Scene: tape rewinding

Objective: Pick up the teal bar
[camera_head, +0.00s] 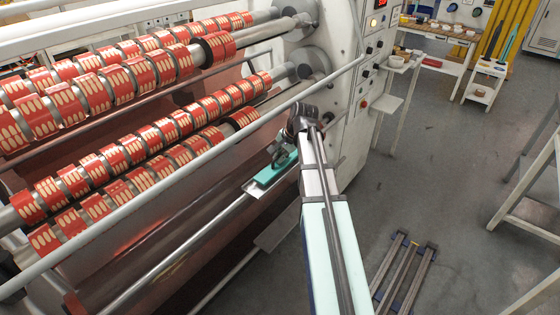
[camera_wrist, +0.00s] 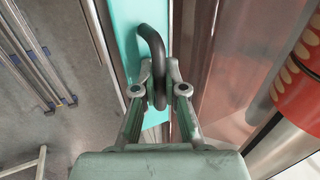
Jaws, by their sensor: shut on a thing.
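The teal bar (camera_head: 272,173) is at the front of the machine, left of my arm, over a small white plate (camera_head: 252,189). I cannot tell whether it rests on the plate or hangs just above it. In the wrist view the teal bar (camera_wrist: 126,32) runs up and down the picture, and a dark curved handle (camera_wrist: 152,45) stands on it. My gripper (camera_head: 284,154) is at the handle, and in the wrist view its fingertips (camera_wrist: 160,80) are closed around the handle's lower part. The fingers hide part of the bar.
The machine's rollers carry several red tape rolls (camera_head: 130,80) on the left. A long pale rail (camera_head: 230,125) slopes across above the bar, close to my wrist. A dark rack (camera_head: 403,272) lies on the floor at right. The grey floor (camera_head: 430,170) there is mostly clear.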

